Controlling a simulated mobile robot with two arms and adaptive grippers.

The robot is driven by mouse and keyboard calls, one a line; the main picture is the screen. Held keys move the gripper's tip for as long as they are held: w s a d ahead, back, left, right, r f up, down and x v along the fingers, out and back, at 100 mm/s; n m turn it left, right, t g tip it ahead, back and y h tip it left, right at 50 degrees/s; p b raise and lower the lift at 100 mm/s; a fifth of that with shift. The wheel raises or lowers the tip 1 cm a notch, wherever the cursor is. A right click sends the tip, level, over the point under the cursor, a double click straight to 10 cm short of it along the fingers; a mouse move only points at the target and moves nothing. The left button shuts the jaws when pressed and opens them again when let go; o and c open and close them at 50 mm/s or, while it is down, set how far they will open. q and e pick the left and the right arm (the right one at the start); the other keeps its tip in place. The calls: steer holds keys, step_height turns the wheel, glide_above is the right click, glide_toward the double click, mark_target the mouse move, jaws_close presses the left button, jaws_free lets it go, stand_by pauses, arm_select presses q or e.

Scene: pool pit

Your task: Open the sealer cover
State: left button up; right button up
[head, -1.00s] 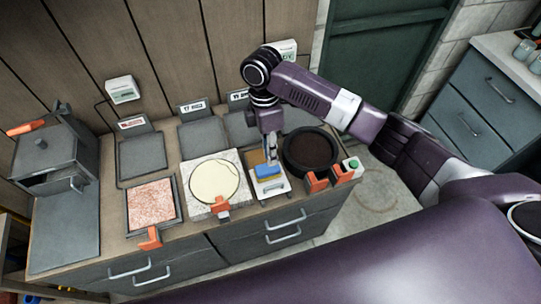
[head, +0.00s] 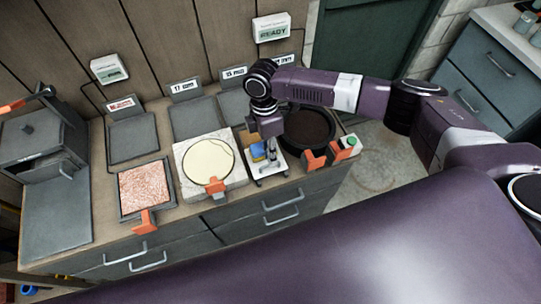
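My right gripper (head: 271,154) points down over a small white tray (head: 268,176) on the counter, just right of a blue and yellow block (head: 257,152). Its fingers are small and partly hidden by the wrist, so I cannot tell whether they are open or shut. No part is clearly marked as the sealer cover. A dark round unit (head: 310,130) with orange handles (head: 314,160) stands right of the gripper, partly behind my arm. A white slab with a cream disc (head: 209,160) and an orange handle (head: 215,186) is to the left. My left gripper is out of view.
A pink speckled panel (head: 145,186) lies in a dark tray further left. Grey plates (head: 132,139) stand behind with labels. A dark box (head: 40,145) is at the far left. A READY display (head: 271,28) hangs on the wall. A green button (head: 351,141) is at the counter's right end.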

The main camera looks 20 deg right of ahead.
steer(key=shift+s+f, duration=0.15)
steer(key=shift+f, duration=0.7)
jaws_close()
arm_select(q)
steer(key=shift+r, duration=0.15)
arm_select(e)
steer(key=shift+s+r+p, duration=0.1)
steer(key=shift+s+p, duration=0.25)
steer(key=shift+p, duration=0.3)
steer(key=shift+s, duration=0.4)
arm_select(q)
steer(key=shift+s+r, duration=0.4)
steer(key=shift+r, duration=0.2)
arm_select(e)
jaws_free()
steer(key=shift+f, duration=0.2)
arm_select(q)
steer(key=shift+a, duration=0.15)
